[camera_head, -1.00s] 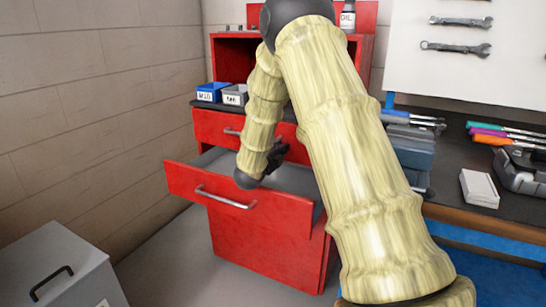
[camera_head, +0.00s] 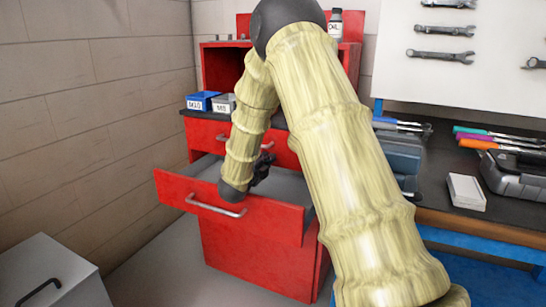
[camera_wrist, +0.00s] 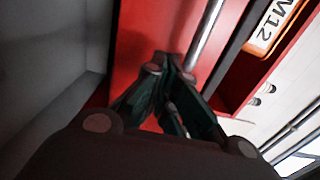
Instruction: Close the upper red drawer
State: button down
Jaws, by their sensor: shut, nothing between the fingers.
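The upper red drawer front (camera_head: 205,137), with a silver handle (camera_head: 223,138), is below the dark worktop and looks flush or nearly flush, partly hidden by my arm. Below it, a second red drawer (camera_head: 178,188) stands pulled well out, its grey inside showing. My gripper (camera_head: 263,168) is over that open drawer, in front of the upper front. In the wrist view my gripper (camera_wrist: 175,72) is shut and empty, with its fingertips close to a red front (camera_wrist: 150,35) and its silver bar handle (camera_wrist: 206,35). Contact cannot be told.
Blue (camera_head: 201,101) and grey (camera_head: 223,103) bins sit on the cabinet top. An orange-framed M12 label (camera_wrist: 272,25) shows in the wrist view. A grey box (camera_head: 50,275) stands at lower left. A workbench (camera_head: 440,205) with tools is at right.

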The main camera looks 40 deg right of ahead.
jog(key=v, duration=0.9)
jog(key=shift+s+a+p, duration=0.2)
jog(key=shift+p, duration=0.15)
